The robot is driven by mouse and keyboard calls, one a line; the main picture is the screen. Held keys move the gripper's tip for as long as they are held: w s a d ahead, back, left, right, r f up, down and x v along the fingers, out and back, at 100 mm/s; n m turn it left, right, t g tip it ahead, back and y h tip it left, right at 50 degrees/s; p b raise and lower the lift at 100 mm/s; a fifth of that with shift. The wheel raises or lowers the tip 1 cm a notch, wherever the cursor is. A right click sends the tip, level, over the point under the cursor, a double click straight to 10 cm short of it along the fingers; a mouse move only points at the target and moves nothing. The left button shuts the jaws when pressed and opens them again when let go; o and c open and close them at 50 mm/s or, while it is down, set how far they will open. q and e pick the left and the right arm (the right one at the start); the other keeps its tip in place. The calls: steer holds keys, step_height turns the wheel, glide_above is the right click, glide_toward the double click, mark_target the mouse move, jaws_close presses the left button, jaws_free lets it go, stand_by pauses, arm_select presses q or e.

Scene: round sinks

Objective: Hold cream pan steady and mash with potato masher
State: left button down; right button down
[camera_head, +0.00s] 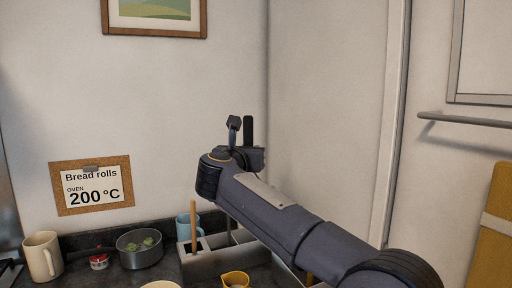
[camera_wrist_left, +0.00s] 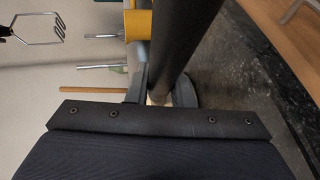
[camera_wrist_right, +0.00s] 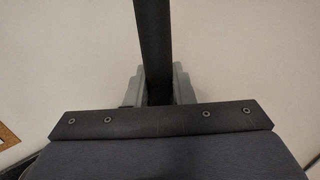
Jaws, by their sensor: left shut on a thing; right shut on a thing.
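My right gripper (camera_head: 241,145) is raised in front of the back wall. In the right wrist view its fingers (camera_wrist_right: 158,85) are shut on a long dark handle (camera_wrist_right: 154,40). The potato masher's wire head (camera_wrist_left: 38,30) hangs in the air at the upper left of the left wrist view; its join to that handle is hidden. My left gripper (camera_wrist_left: 165,88) shows only in its wrist view, shut on a thick dark handle (camera_wrist_left: 188,38), apparently the cream pan's. A cream rim (camera_head: 161,284), possibly the pan's, is cut off at the head view's bottom edge.
A dark saucepan (camera_head: 140,258) with green pieces, a cream mug (camera_head: 43,257) and a small red tin (camera_head: 99,262) stand at the left. A grey divided holder (camera_head: 203,266), a blue mug (camera_head: 183,226) and a yellow jug (camera_head: 235,278) stand near my right arm.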

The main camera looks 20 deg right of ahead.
steer(key=a+f+n+t+y, duration=0.1)
steer(key=a+f, duration=0.3)
steer(key=a, duration=0.5)
steer(key=s+a+f+n+t+y, duration=0.15)
steer(key=a+f, duration=0.25)
steer(key=a, duration=0.4)
steer(key=w+a+f+n+y, duration=0.15)
steer(key=a+f, duration=0.25)
steer(key=a, duration=0.5)
step_height(320, 180, down, 9)
steer(key=shift+s+m, duration=0.3)
steer(key=shift+s, duration=0.15)
steer(key=shift+f, duration=0.15)
steer(key=c, duration=1.8)
jaws_free()
jaws_close()
